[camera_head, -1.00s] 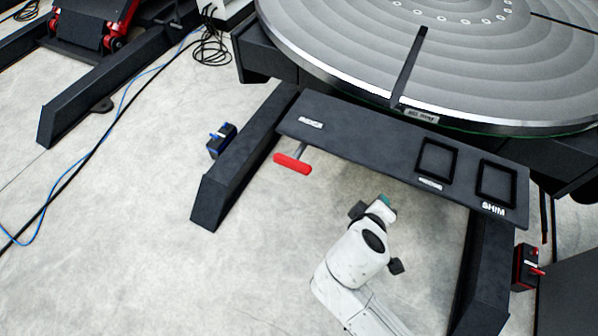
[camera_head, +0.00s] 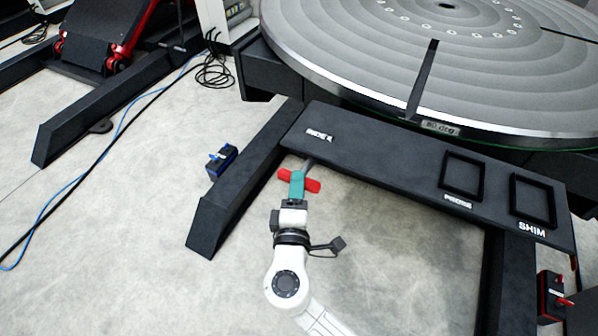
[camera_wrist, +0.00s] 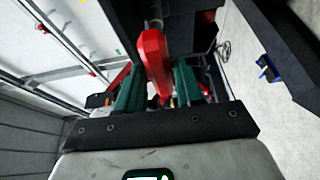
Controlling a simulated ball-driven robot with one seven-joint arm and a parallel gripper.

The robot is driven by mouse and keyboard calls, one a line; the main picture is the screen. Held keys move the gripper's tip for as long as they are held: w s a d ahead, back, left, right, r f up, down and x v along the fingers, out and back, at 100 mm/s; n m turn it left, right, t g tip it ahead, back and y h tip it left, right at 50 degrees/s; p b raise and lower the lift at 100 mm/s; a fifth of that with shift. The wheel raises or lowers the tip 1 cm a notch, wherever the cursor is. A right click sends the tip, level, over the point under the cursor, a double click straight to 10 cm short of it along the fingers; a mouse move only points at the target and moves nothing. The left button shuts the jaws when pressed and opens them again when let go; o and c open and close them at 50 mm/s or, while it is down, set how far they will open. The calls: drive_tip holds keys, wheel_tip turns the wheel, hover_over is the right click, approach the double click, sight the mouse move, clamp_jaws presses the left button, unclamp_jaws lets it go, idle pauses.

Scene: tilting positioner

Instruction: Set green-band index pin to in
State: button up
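The index pin's red T-handle (camera_head: 312,185) sticks out on a grey shaft from the front edge of the dark panel, below a white label. No green band can be made out on the pin. My gripper (camera_head: 297,184) is at the handle; its teal fingers overlap the handle's middle in the head view. In the wrist view the red handle (camera_wrist: 154,58) stands between the two teal fingers of my gripper (camera_wrist: 157,90), with gaps seeming to show on both sides. The fingers look open around it; contact cannot be made out.
The dark panel (camera_head: 390,165) has two square frames at right, labelled PROBE and SHIM. The large round table (camera_head: 350,60) lies behind it. A blue-handled box (camera_head: 221,161) is left of the leg; a red-handled box (camera_head: 552,297) is at right. Cables lie on the floor at left.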

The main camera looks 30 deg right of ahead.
sight(309, 165)
drive_tip(key=shift+x, duration=2.05)
clamp_jaws()
